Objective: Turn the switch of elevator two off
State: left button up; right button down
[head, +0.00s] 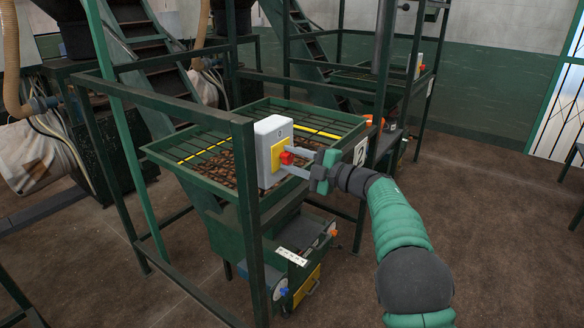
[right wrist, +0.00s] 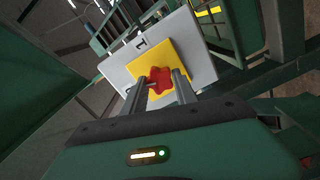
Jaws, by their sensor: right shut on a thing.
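The switch is a red knob (head: 286,158) on a yellow plate (head: 276,165), fixed to a grey box (head: 268,137) on a green frame post. A white plate with a "2" (head: 360,152) stands just behind my right wrist. My right gripper (head: 293,162) is shut on the red knob, with one finger on each side. In the right wrist view the fingers (right wrist: 158,88) flank the knob (right wrist: 161,79), and the yellow plate (right wrist: 143,60) sits tilted in the picture. A dark mark shows on the box above the plate. My left gripper is out of view.
A green hopper (head: 150,150) with a grate and brown beans lies behind the box. Green frame posts (head: 248,215) stand close to my right gripper. Stairs (head: 150,55) rise behind. Brown floor (head: 490,220) is open at the right.

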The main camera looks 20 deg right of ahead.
jog(key=shift+f+n+b, duration=0.2)
jog(key=shift+n+b, duration=0.45)
jog(key=shift+n, duration=0.25)
jog(key=shift+f+n+b, duration=0.2)
jog(key=shift+n+b, duration=0.4)
jog(key=shift+n, duration=0.3)
jog(key=c, duration=1.3)
grip_release()
jog(key=o, duration=0.3)
jog(key=shift+r, duration=0.1)
jog(key=shift+o, duration=0.2)
jog(key=shift+r, duration=0.1)
jog(key=shift+s+d, duration=0.25)
jog(key=shift+s, duration=0.05)
jog(key=v, duration=1.6)
jog(key=shift+b, duration=0.3)
